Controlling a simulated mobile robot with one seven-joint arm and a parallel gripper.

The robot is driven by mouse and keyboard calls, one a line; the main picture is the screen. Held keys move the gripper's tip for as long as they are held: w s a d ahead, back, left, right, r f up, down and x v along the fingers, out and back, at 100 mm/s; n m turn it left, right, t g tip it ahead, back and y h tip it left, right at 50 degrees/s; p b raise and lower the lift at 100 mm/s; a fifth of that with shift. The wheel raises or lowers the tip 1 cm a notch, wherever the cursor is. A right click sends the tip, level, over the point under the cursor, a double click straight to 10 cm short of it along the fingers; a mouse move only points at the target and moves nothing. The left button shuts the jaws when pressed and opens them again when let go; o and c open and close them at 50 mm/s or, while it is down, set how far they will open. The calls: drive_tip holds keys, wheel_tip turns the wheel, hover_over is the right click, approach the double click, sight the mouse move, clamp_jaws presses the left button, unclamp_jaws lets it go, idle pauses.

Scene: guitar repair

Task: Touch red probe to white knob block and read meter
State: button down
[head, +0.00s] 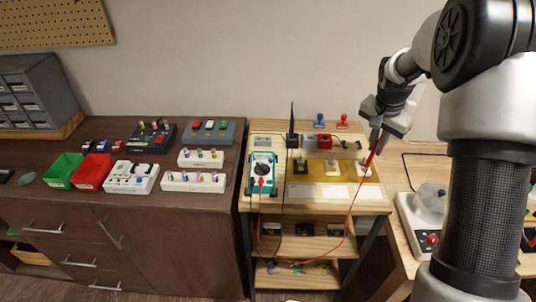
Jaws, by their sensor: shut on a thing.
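My gripper (383,126) is shut on the red probe (373,152), above the right part of the light wood bench. The probe tilts down to the left, its lower end overlapping the area by the right-hand knob block (361,168); I cannot tell whether it touches. Two more small knob blocks stand on the yellow mat (317,172), one at left (300,166) and one in the middle (331,166). Their knob colours are too small to tell surely. The teal-edged meter (262,172) lies at the bench's left; its reading is not legible. A red lead (347,225) hangs in a loop from meter to probe.
A black probe (292,118) stands upright behind the mat, beside a grey block and a red block (325,142). White cards (335,191) line the mat's front. The dark cabinet at left holds green (63,171) and red bins (93,172). A white machine (428,212) stands right.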

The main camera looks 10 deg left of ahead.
idle(0.6)
drive_tip(key=shift+w+d+p+v, duration=0.1)
drive_tip(key=shift+w+p+v, duration=0.1)
drive_tip(key=shift+p+v, duration=0.65)
drive_tip(key=shift+w+d+p+v, duration=0.1)
drive_tip(key=shift+w+p+v, duration=0.3)
drive_tip(key=shift+v, duration=0.7)
drive_tip(key=shift+w+d+p+v, duration=0.1)
drive_tip(key=shift+p+v, duration=0.7)
drive_tip(key=shift+v, duration=0.2)
drive_tip(key=shift+r, duration=0.15)
